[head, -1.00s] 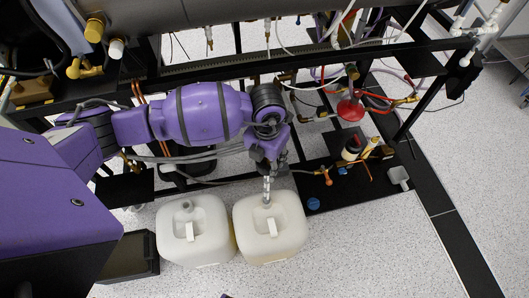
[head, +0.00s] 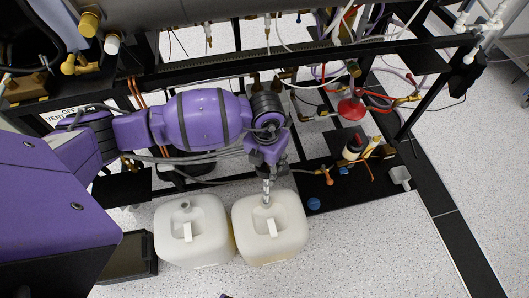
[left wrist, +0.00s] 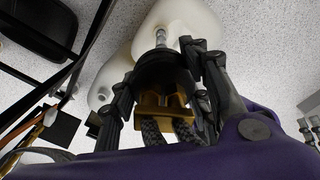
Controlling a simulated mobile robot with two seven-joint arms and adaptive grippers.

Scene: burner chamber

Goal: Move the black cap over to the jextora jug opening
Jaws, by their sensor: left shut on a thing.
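Two whitish jugs stand side by side on the floor, a right jug (head: 288,238) and a left jug (head: 208,245). No label tells me which is the jextora jug. The left jug's neck shows open at its top. My left gripper (head: 268,158) is above the back edge of the right jug. In the left wrist view, my left gripper (left wrist: 160,85) is shut on the dark, rounded black cap (left wrist: 160,68). A grey ribbed tube (left wrist: 160,38) runs between the cap and the jug top. Whether its end is inside the opening is hidden. My right gripper is out of view.
A black frame with pipes and hoses runs behind the jugs. A black tray (head: 335,199) with a blue cap (head: 314,204) and small fittings lies to the right. A dark box (head: 130,258) stands left of the jugs. The floor in front is clear.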

